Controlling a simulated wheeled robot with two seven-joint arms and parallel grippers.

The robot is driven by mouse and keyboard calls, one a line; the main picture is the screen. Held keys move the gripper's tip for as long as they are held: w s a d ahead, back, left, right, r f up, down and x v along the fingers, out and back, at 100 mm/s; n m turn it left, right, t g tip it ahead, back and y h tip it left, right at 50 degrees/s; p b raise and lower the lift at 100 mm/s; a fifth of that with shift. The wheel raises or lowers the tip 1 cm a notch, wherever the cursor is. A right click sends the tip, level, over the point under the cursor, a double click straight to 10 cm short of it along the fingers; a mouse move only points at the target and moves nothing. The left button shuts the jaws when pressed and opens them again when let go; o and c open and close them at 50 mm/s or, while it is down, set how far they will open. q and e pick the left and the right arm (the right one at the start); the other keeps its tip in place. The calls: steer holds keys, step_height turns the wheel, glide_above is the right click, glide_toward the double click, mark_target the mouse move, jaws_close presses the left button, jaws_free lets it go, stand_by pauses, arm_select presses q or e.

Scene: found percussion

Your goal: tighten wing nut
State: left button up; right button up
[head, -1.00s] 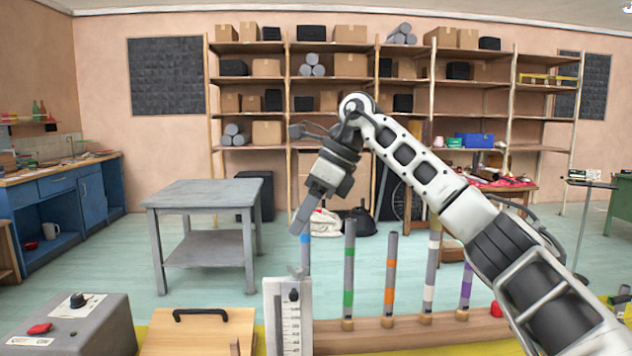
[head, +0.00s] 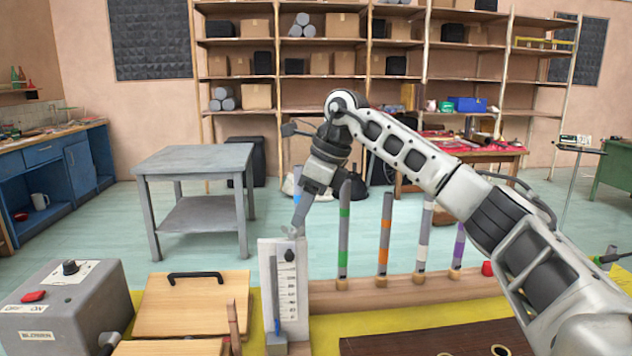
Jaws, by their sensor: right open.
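A white upright plate (head: 268,285) with a printed scale stands at the bench's front middle. A small grey winged piece (head: 290,231), which looks like the wing nut, sits at its top edge. A dark knob (head: 289,255) is on the plate's face below it. My right gripper (head: 298,226) points down at the top of the plate, with its fingertips at or very near the grey piece. It is seen edge-on, so the gap between the fingers is hidden, and I cannot tell whether they touch the piece. My left gripper is out of view.
A wooden rail (head: 330,295) holds several upright grey tubes with coloured bands just right of the plate. A wooden box (head: 190,300) with a black handle and a grey control box (head: 70,300) stand to the left. A dark brown board (head: 400,344) lies at front right.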

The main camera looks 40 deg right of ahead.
mark_target(294, 229)
steer(key=shift+x, duration=1.7)
jaws_close()
steer(key=m, duration=0.1)
steer(key=m+h, duration=0.1)
steer(key=m, duration=0.1)
steer(key=shift+s+a+t, duration=0.1)
steer(key=shift+a+t, duration=0.1)
steer(key=shift+t, duration=0.2)
steer(key=shift+m, duration=0.5)
